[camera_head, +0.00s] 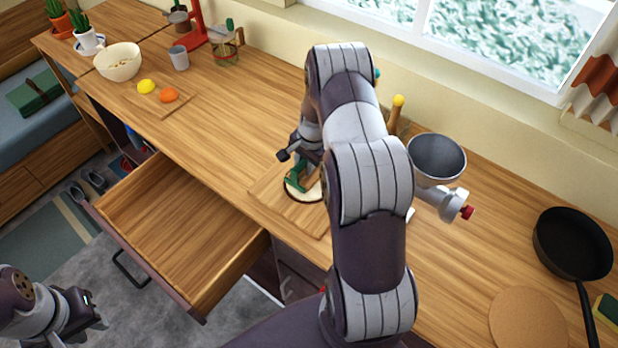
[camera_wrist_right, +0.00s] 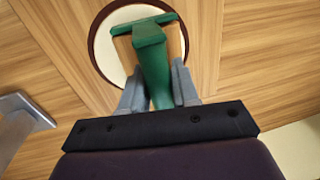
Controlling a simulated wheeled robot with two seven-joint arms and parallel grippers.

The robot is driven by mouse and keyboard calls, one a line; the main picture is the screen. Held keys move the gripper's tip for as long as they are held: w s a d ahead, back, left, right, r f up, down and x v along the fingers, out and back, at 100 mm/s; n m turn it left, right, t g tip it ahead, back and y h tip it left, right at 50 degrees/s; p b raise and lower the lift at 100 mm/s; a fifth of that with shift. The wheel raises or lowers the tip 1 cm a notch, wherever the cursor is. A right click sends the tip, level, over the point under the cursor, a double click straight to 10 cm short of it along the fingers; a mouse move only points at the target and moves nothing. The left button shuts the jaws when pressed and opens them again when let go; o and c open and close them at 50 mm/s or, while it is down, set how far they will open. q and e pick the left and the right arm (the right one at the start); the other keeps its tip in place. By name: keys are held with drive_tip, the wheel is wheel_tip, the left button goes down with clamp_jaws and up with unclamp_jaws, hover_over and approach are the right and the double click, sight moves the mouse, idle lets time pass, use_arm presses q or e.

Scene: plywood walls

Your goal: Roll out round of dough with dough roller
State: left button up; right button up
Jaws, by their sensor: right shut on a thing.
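The pale round of dough (camera_head: 313,190) lies on a wooden board (camera_head: 268,200) on the counter, with a dark rim around it. In the right wrist view the dough (camera_wrist_right: 104,44) is partly covered by the dough roller (camera_wrist_right: 150,60), which has a green handle and a light wooden roller part. My right gripper (camera_wrist_right: 156,85) is shut on the green handle, with the roller over the dough. The roller also shows in the head view (camera_head: 297,179), partly hidden by my arm. My left gripper (camera_head: 88,312) is low at the left, apart from the counter; its fingers are unclear.
An open empty drawer (camera_head: 180,232) juts out below the counter. A grey metal bowl-topped grinder (camera_head: 437,158) stands right of my arm. A black pan (camera_head: 572,245) and round cork mat (camera_head: 527,318) lie at right. A cream bowl (camera_head: 117,62), grey cup (camera_head: 179,57) and fruits stand at left.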

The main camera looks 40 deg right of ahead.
drive_tip(key=shift+w+a+f, duration=0.1)
drive_tip(key=shift+w+a, duration=0.1)
drive_tip(key=shift+w, duration=0.4)
drive_tip(key=shift+w+a, duration=0.2)
drive_tip(key=shift+w, duration=0.35)
drive_tip(key=shift+s, duration=0.1)
drive_tip(key=shift+s+d, duration=0.2)
drive_tip(key=shift+s, duration=0.45)
drive_tip(key=shift+s+d, duration=0.2)
drive_tip(key=shift+s, duration=0.4)
wheel_tip(320, 180, up, 7)
drive_tip(key=p, duration=0.6)
drive_tip(key=shift+r, duration=0.2)
drive_tip(key=shift+w+f, duration=0.1)
drive_tip(key=shift+f, duration=0.05)
